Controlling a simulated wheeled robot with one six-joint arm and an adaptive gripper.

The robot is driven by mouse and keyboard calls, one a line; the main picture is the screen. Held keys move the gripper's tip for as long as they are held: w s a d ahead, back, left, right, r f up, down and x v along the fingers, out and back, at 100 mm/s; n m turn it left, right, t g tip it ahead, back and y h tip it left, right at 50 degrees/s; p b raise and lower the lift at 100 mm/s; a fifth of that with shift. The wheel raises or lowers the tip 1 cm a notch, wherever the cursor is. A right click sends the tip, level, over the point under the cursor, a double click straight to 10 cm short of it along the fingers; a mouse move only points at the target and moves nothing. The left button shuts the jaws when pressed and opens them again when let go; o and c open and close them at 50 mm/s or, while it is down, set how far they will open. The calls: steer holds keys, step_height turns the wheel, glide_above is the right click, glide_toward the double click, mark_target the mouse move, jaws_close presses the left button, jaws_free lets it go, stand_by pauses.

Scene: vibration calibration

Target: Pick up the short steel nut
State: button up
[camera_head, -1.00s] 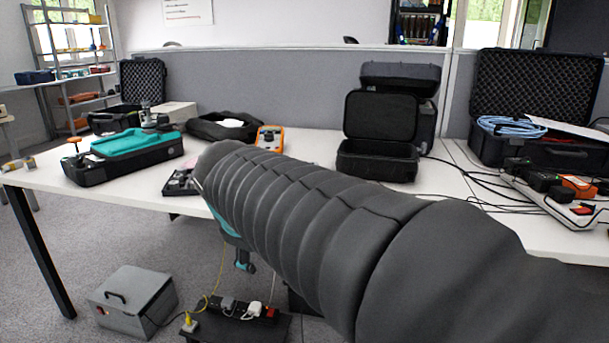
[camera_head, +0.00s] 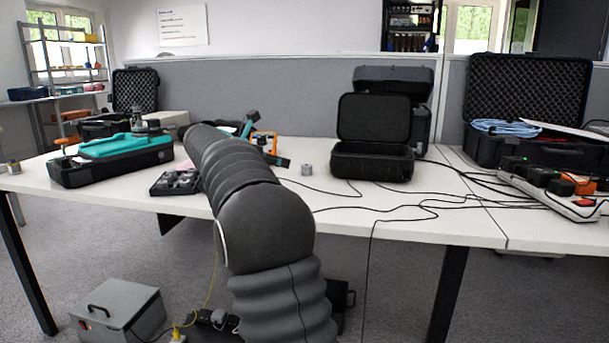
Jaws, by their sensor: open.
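A short grey metal piece (camera_head: 307,170), which looks like the short steel nut, stands on the white table right of my gripper. My gripper (camera_head: 272,138) shows beyond the end of my dark sleeved arm, with its teal and dark fingers spread apart. It is open and appears empty. The metal piece is a little right of the lower finger and apart from it. A similar small metal piece (camera_head: 14,167) stands at the table's far left end. A black tray of small parts (camera_head: 160,187) lies left of my arm; its contents are too small to tell.
A teal-topped device (camera_head: 125,147) on a black base stands at left. An orange meter (camera_head: 264,140) is partly behind my gripper. An open black case (camera_head: 372,160) stands right of the metal piece. Cables (camera_head: 400,200) cross the table's right half. A power strip (camera_head: 555,195) lies far right.

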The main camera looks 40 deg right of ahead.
mark_target(304, 166)
steer(key=b+x, duration=0.1)
steer(key=x, duration=1.3)
steer(key=shift+s+r+b, duration=0.15)
steer(key=shift+b, duration=0.25)
steer(key=shift+c, duration=0.2)
jaws_close()
